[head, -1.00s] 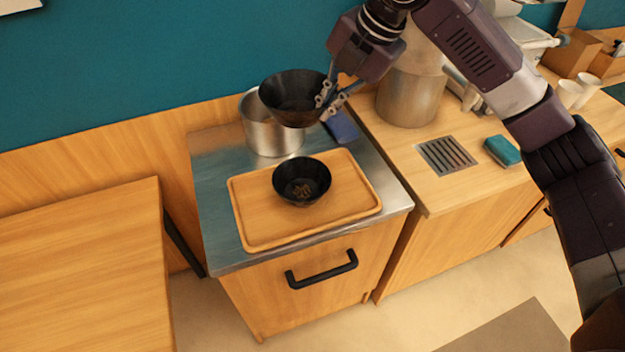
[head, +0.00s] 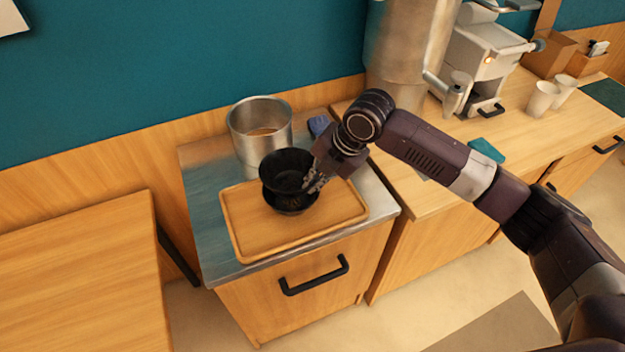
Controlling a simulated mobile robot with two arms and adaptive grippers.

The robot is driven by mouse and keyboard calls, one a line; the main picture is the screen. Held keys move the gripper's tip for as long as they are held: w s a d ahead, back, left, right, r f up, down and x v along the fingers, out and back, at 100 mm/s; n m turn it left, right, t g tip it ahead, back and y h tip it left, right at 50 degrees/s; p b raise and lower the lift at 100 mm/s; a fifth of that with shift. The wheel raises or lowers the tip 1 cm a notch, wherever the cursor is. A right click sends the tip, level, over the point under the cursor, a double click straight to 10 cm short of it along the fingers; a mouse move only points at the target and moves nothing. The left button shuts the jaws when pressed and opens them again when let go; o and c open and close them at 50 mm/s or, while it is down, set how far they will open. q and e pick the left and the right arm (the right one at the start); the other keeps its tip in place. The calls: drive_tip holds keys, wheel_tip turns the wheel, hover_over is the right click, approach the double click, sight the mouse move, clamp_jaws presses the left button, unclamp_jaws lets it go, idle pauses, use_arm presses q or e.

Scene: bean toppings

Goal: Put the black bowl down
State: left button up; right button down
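A black bowl (head: 284,167) is at the fingers of my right gripper (head: 314,180), which is shut on its right side. This bowl is roughly level and sits directly above a second black bowl (head: 291,210) on the wooden tray (head: 247,235). The upper bowl covers most of the lower one, and I cannot tell whether the two touch. My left gripper is not in view.
A steel pot (head: 259,128) stands behind the bowls on the metal counter top (head: 200,172). A blue item (head: 318,125) lies right of the pot. The tray's left part is clear. A wooden table (head: 80,270) stands at the left.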

drive_tip(key=shift+f, duration=0.35)
drive_tip(key=shift+f, duration=0.35)
drive_tip(key=c, duration=2.2)
unclamp_jaws()
drive_tip(key=shift+o, duration=0.2)
drive_tip(key=shift+r, duration=0.1)
drive_tip(key=shift+r, duration=0.35)
drive_tip(key=b+v, duration=0.2)
drive_tip(key=v, duration=1)
drive_tip(key=shift+r, duration=0.2)
